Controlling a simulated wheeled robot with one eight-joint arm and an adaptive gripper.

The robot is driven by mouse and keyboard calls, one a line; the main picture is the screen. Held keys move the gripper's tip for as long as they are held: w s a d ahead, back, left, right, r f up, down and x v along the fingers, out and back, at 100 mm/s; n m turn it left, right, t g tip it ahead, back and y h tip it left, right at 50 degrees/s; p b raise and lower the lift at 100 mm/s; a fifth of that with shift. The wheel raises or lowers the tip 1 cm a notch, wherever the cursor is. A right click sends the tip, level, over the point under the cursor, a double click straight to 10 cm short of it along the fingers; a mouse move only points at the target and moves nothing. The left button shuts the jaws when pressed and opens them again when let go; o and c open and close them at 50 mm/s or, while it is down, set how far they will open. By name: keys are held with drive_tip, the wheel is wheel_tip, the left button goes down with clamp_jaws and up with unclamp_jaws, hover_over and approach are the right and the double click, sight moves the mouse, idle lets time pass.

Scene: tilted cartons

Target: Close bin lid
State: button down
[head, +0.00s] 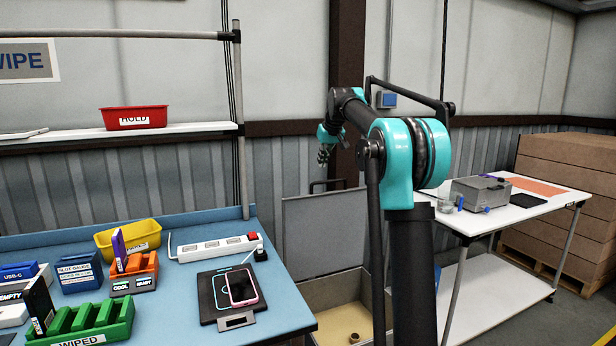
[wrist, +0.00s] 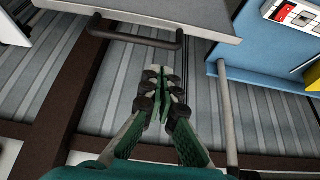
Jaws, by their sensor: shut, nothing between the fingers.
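The bin (head: 330,290) stands on the floor between the blue bench and my arm. Its grey lid (head: 315,240) is open, raised nearly upright at the back, so the beige inside shows. A dark bar handle (head: 327,183) sits at the lid's upper edge. My gripper (head: 323,158) is up in the air above and behind the lid handle, by the wall. In the wrist view my gripper (wrist: 160,76) is shut and empty. The lid (wrist: 190,16) and its handle (wrist: 128,40) lie ahead of the fingertips, apart from them. My arm hides the bin's right part.
The blue bench (head: 190,270) at left holds a power strip (head: 212,247), a phone (head: 241,288) on a black pad and several coloured holders. A white table (head: 530,208) with a grey box (head: 480,192) stands at right. A small round brown object (head: 353,337) lies in the bin.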

drive_tip(key=w+a+r, duration=0.2)
drive_tip(key=w, duration=0.1)
drive_tip(key=shift+w+f, duration=0.2)
drive_tip(key=shift+f, duration=1.3)
drive_tip(key=shift+w+f, duration=0.15)
drive_tip(key=shift+f, duration=1.4)
drive_tip(key=shift+w+f, duration=0.2)
drive_tip(key=shift+f, duration=1.3)
